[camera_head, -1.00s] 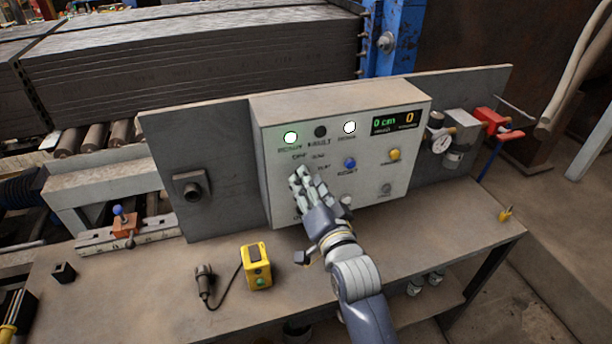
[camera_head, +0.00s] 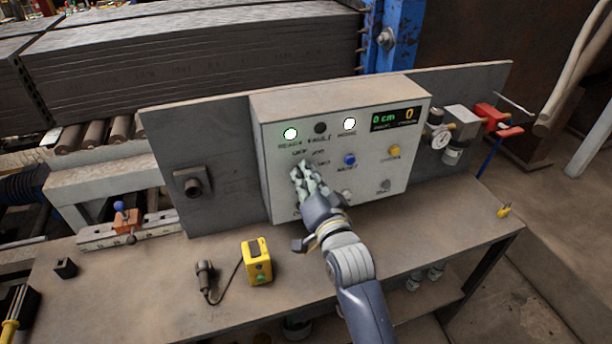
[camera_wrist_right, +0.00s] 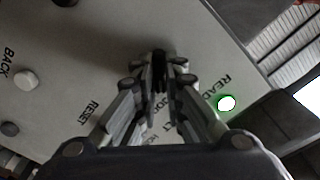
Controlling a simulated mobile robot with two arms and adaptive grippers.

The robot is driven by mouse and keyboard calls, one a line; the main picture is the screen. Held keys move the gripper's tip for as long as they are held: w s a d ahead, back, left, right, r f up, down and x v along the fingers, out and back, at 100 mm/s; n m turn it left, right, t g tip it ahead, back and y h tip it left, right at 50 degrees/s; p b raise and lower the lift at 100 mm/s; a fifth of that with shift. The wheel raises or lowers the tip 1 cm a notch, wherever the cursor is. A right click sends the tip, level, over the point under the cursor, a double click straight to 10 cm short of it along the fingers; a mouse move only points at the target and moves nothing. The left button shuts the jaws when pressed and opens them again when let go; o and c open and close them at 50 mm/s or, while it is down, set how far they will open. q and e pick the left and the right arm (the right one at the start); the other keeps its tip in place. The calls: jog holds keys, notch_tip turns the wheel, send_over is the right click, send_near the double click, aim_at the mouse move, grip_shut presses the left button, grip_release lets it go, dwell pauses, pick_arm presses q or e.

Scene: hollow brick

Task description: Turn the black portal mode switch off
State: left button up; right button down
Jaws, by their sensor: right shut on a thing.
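The grey control box (camera_head: 345,100) stands upright on the bench, with OFF and other mode labels on its front at left of centre. My right gripper (camera_head: 307,167) is at those labels and covers the switch in the head view. In the right wrist view my right gripper (camera_wrist_right: 158,72) has its fingertips together on the black mode switch (camera_wrist_right: 158,56), of which only a dark part shows between them. The switch's exact pointing direction is hidden. My left gripper is not in view.
A yellow handheld device (camera_head: 256,262) with a cable lies on the bench (camera_head: 150,290). A pressure gauge (camera_head: 441,140) is at the right.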

jog(key=shift+n, duration=0.3)
jog(key=shift+a+r+n+p, duration=0.1)
jog(key=shift+n+p, duration=1.75)
jog(key=shift+n, duration=2.15)
jog(key=c, duration=1.7)
grip_release()
jog(key=shift+s, duration=0.1)
jog(key=v, duration=1.2)
